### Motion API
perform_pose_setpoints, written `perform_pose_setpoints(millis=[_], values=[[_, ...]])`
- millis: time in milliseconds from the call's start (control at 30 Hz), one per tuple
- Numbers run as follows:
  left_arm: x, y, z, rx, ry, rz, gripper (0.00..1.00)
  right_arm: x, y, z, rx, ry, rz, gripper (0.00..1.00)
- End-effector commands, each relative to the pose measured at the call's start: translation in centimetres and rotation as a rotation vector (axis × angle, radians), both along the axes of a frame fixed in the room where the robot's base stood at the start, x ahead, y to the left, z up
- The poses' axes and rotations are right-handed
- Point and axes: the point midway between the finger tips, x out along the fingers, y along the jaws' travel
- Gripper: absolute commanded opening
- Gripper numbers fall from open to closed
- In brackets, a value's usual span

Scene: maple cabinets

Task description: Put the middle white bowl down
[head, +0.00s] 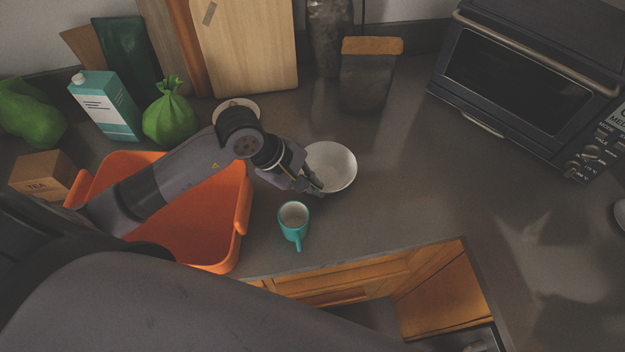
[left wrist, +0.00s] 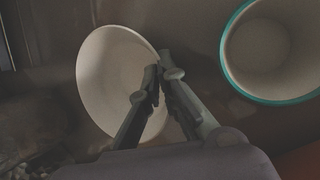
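A white bowl (head: 333,163) is at the middle of the counter, right of the orange bin. My left gripper (head: 314,186) reaches its near-left rim. In the left wrist view the white bowl (left wrist: 110,75) shows its inside, with one finger inside the rim and the other outside. The fingertips (left wrist: 160,75) are close together, pinching the rim. I cannot tell whether the bowl's base touches the counter. A second pale dish (head: 236,103) stands behind my arm, partly hidden. My right gripper is not in view.
A teal mug (head: 293,222) stands just in front of the bowl; it also shows in the left wrist view (left wrist: 235,75). An orange bin (head: 190,240) lies under my left arm. A dark bag (head: 367,80) and a toaster oven (head: 520,80) stand behind. Counter right of the bowl is clear.

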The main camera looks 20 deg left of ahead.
Motion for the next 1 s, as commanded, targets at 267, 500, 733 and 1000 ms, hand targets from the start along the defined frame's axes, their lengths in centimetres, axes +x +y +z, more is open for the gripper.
perform_pose_setpoints(millis=[267, 500, 733, 1000], values=[[0.08, -0.01, -0.19, 0.0, -0.004, -0.001, 0.0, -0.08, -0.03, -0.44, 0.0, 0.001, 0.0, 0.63], [0.04, -0.02, -0.11, 0.0, -0.001, -0.001, 0.17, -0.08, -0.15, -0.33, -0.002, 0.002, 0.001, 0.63], [0.03, -0.03, -0.09, -0.001, -0.001, -0.001, 0.25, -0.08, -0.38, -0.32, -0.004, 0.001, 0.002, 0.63], [0.03, -0.04, 0.38, -0.001, -0.001, 0.0, 0.25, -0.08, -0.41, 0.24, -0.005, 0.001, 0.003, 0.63]])
